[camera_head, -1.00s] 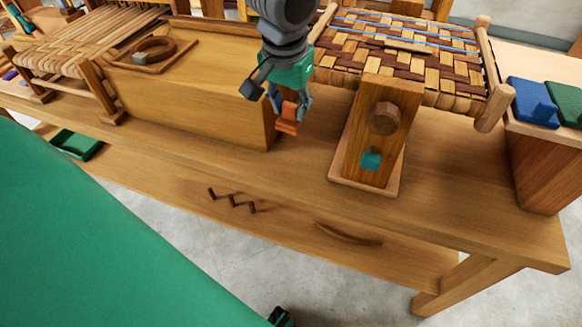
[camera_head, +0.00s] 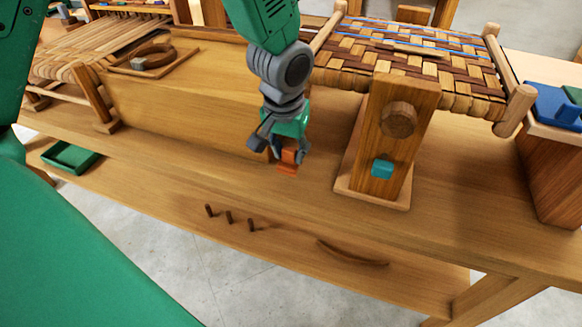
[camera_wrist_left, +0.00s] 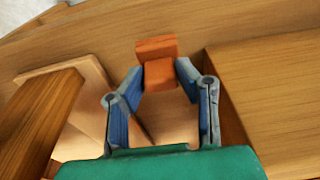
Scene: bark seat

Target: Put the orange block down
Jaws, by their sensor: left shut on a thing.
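My left gripper (camera_head: 284,150) hangs over the wooden bench, between the long wooden box and the upright post. It is shut on the orange block (camera_head: 288,160), whose lower part shows below the fingers. In the left wrist view the orange block (camera_wrist_left: 158,62) shows at the fingertips, with a blue-grey finger on each side of it. The bench top (camera_head: 310,190) is close below the block. I cannot tell whether the block touches it. My right gripper is out of view.
The wooden box (camera_head: 180,110) is close to the left of the gripper. To the right, a post (camera_head: 385,150) with a knob and a teal block (camera_head: 382,168) stands on a base. A woven seat (camera_head: 410,60) is behind. A green tray (camera_head: 70,157) lies far left.

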